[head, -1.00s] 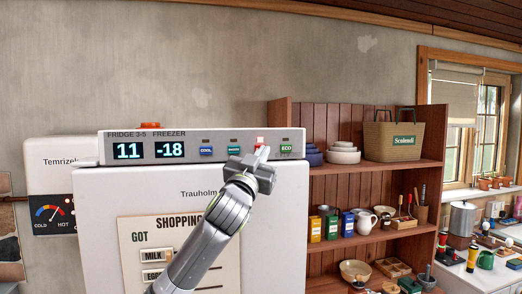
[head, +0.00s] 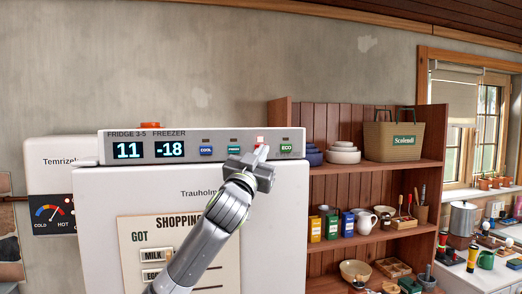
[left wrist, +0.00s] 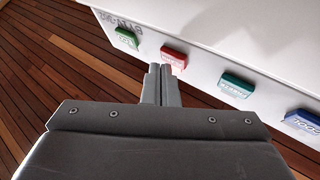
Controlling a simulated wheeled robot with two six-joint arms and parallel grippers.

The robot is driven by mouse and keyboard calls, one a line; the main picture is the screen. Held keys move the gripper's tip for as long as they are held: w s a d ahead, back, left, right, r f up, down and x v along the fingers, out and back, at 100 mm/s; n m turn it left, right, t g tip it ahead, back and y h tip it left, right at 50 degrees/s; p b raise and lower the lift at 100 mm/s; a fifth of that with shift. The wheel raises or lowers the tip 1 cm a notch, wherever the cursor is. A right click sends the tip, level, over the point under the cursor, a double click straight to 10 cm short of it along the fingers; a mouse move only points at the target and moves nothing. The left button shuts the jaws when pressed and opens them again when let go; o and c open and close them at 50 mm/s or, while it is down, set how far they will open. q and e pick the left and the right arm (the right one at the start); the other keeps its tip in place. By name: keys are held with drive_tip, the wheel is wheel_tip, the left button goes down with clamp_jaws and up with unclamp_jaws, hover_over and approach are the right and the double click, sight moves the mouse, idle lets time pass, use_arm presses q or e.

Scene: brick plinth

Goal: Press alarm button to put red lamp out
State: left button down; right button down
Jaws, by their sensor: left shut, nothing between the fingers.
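The control panel (head: 218,133) runs along the top of the white fridge. My right gripper is not in view.
Blue (head: 206,151) and teal (head: 234,150) buttons sit left of my gripper, and a green ECO button (head: 286,148) to its right. Wooden shelves (head: 372,168) with bowls and a basket stand right of the fridge.

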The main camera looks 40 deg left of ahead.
use_arm(q)
drive_tip(key=shift+w+a, duration=0.2)
drive_tip(key=shift+a, duration=0.05)
idle(0.8)
drive_tip(key=shift+s+d, duration=0.5)
drive_tip(key=shift+d, duration=0.05)
idle(0.3)
drive_tip(key=shift+s+d+b, duration=0.15)
drive_tip(key=shift+s+d, duration=0.65)
drive_tip(key=shift+d, duration=0.2)
drive_tip(key=shift+s+d+b, duration=0.15)
drive_tip(key=shift+s+d, duration=0.65)
drive_tip(key=shift+d, duration=0.15)
